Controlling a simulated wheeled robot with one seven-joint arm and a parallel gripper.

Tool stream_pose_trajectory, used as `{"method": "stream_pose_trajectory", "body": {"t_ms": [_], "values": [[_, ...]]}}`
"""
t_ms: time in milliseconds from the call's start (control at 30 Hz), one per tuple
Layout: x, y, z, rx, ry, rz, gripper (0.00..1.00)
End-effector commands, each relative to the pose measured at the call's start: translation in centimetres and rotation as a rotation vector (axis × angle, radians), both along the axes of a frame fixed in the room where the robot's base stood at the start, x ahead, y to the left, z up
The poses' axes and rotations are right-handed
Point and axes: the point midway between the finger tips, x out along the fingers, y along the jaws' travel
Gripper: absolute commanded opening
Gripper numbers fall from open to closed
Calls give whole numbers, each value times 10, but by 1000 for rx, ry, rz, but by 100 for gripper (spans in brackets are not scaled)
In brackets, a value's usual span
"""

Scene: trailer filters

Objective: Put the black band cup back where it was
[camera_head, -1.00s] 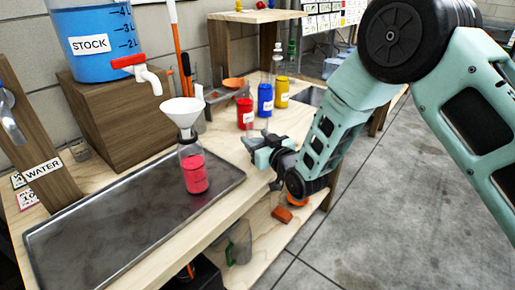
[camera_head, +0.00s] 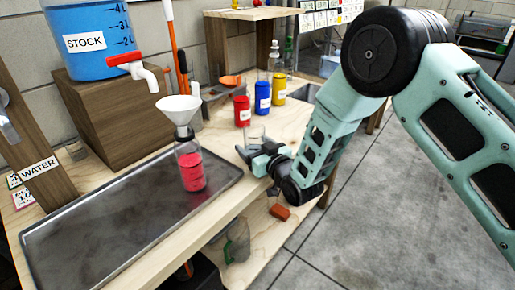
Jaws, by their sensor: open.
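A small clear cup (camera_head: 256,133) stands on the wooden bench just behind my gripper, in front of the blue bottle. It is too small to tell whether it has a black band, and its lower part is partly hidden by my gripper. My gripper (camera_head: 249,149) is open at the bench's front edge, low and close to this cup. I cannot tell whether the fingers touch it. Another small clear vessel (camera_head: 76,150) stands at the left beside the wooden block; no band can be made out.
A metal tray (camera_head: 110,234) holds a bottle of pink liquid (camera_head: 190,172) with a white funnel (camera_head: 178,108). Red (camera_head: 242,111), blue (camera_head: 263,98) and yellow (camera_head: 279,88) bottles stand behind my gripper. The blue STOCK tank (camera_head: 88,42) sits on a wooden block.

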Motion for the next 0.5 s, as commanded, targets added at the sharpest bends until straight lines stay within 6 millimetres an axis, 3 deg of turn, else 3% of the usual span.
{"method": "stream_pose_trajectory", "body": {"t_ms": [167, 500], "values": [[-9, -6, 2, -2, 2, 0, 73], [-67, -45, 6, 0, 2, -1, 73]]}}
